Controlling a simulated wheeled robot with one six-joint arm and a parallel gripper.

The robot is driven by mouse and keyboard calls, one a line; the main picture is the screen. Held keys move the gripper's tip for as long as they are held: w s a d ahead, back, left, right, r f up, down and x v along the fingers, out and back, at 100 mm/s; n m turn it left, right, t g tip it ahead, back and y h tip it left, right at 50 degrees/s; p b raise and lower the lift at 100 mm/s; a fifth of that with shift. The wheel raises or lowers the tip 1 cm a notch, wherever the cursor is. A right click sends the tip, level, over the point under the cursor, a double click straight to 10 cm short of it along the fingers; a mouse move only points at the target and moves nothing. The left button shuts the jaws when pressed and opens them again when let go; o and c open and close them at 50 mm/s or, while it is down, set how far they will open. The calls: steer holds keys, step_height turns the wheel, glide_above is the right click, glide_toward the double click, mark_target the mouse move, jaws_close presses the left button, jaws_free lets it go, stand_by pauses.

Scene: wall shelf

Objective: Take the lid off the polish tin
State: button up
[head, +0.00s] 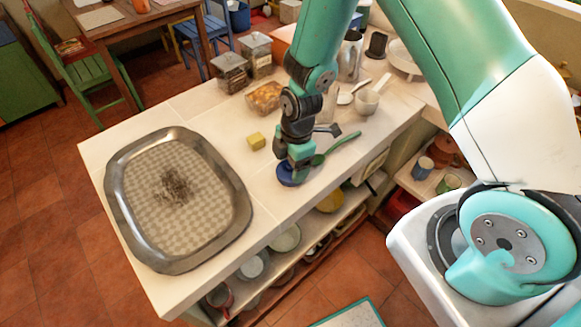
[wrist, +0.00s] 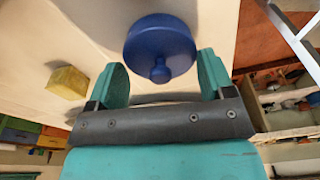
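The polish tin is a round, dark blue tin (head: 287,176) on the counter, near its front edge. In the wrist view the blue tin (wrist: 160,38) shows its lid with a small round knob (wrist: 159,71) on top. The lid appears seated on the tin. My gripper (head: 297,166) points down right over the tin and partly hides it in the head view. In the wrist view my gripper (wrist: 162,68) is open, with one finger on each side of the knob. The fingers do not appear to touch the tin, and nothing is held.
A yellow block (head: 257,141) lies left of the tin. A green spoon (head: 338,146) lies close on the right. A large metal tray (head: 118,203) fills the counter's left end. A loaf (head: 265,97) and glass jars (head: 257,52) stand behind. Open shelves with dishes are below.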

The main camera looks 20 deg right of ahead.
jaws_close()
